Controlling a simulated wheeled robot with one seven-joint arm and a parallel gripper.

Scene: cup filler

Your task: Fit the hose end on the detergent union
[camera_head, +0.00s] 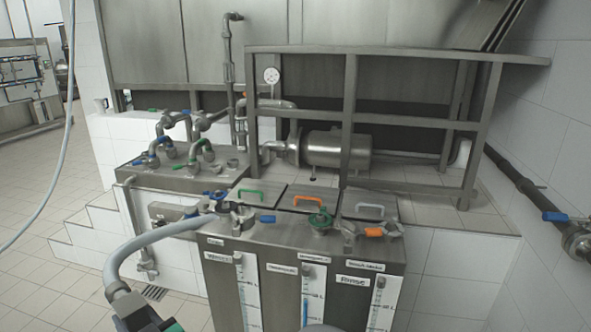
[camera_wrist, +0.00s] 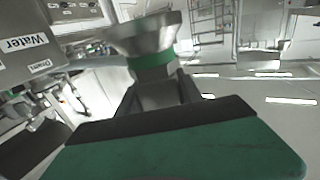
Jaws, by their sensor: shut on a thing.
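My gripper (camera_head: 146,316) shows at the bottom left of the head view, at the lower end of a thick grey hose (camera_head: 150,238). In the wrist view the jaws (camera_wrist: 160,92) are shut on a flared metal hose end (camera_wrist: 150,38) with a green band. The hose arcs up and right to a fitting near a blue lever (camera_head: 215,195) on the steel tank (camera_head: 300,234).
The tank front carries level gauges (camera_head: 312,290) and labels. Several valves stand on a rear block (camera_head: 180,180). A steel frame (camera_head: 349,120) stands behind. The tiled floor at left is open.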

